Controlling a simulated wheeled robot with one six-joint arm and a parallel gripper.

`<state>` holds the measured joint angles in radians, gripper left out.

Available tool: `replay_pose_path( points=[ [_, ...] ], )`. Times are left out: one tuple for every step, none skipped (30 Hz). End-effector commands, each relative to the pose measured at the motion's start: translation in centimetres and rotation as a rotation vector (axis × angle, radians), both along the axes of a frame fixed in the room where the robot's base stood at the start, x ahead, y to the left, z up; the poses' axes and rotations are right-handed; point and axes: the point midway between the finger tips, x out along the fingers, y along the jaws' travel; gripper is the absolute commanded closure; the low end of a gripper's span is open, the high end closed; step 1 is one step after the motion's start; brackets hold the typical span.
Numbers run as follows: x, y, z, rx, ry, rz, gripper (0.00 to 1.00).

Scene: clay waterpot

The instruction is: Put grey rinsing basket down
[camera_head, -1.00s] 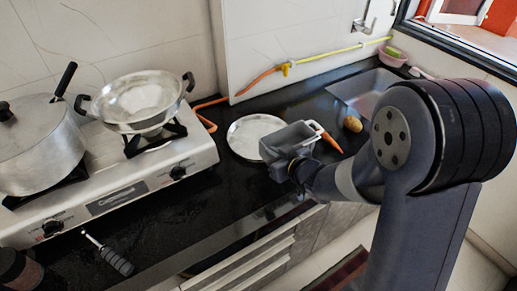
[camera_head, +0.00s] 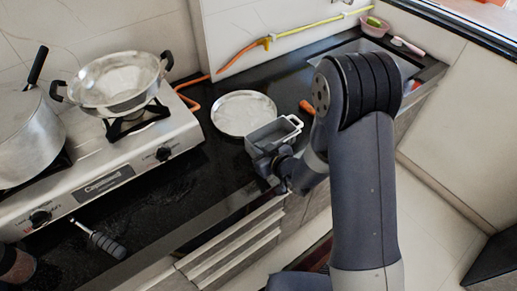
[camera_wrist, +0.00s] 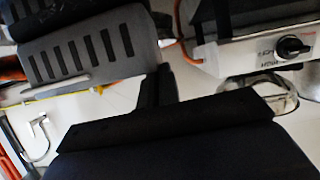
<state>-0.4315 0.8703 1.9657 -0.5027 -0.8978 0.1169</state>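The grey rinsing basket (camera_head: 281,131) is a small box with a pale handle at its right end. It is at the counter's front side, just right of and in front of the round metal plate. My gripper (camera_head: 267,160) is at its near-left side and appears shut on its near wall. In the wrist view the slotted basket (camera_wrist: 84,52) fills the upper left, against my dark gripper finger (camera_wrist: 157,88). The basket's underside and the exact grip are hidden, so I cannot tell whether it touches the counter.
The round metal plate (camera_head: 243,113) lies on the black counter (camera_head: 205,177). An orange item (camera_head: 307,106) shows beside my arm. The stove (camera_head: 125,160) with pot (camera_head: 28,135) and pan (camera_head: 117,85) stands left. The sink (camera_head: 345,50) is behind. Counter left of the basket is clear.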

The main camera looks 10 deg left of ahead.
Motion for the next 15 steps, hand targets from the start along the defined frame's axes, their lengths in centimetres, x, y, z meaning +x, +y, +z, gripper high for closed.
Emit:
replay_pose_path(
  points=[
    [0.04, 0.02, 0.08, 0.001, -0.002, 0.000, 1.00],
    [0.04, 0.02, 0.08, 0.001, -0.002, 0.000, 1.00],
    [0.04, 0.03, 0.09, 0.001, -0.002, 0.000, 1.00],
    [0.04, 0.02, 0.09, 0.001, -0.002, 0.000, 1.00],
    [0.04, 0.02, 0.06, 0.001, -0.002, 0.000, 1.00],
    [0.05, 0.02, -0.04, 0.001, -0.002, 0.000, 1.00],
    [0.04, 0.02, -0.15, 0.001, -0.002, 0.000, 1.00],
    [0.05, 0.02, -0.25, 0.001, -0.002, 0.000, 1.00],
    [0.04, 0.03, -0.33, 0.002, -0.003, 0.001, 1.00],
    [0.02, 0.01, -0.27, 0.001, -0.001, 0.000, 0.95],
    [0.02, 0.01, -0.21, 0.001, -0.001, 0.000, 0.93],
    [0.01, 0.00, -0.21, 0.001, -0.001, 0.000, 0.90],
    [0.01, 0.00, -0.21, 0.001, -0.001, 0.000, 0.87],
    [0.01, 0.00, -0.22, 0.001, -0.001, 0.000, 0.85],
    [0.01, 0.00, -0.22, 0.001, 0.000, 0.000, 0.81]
  ],
)
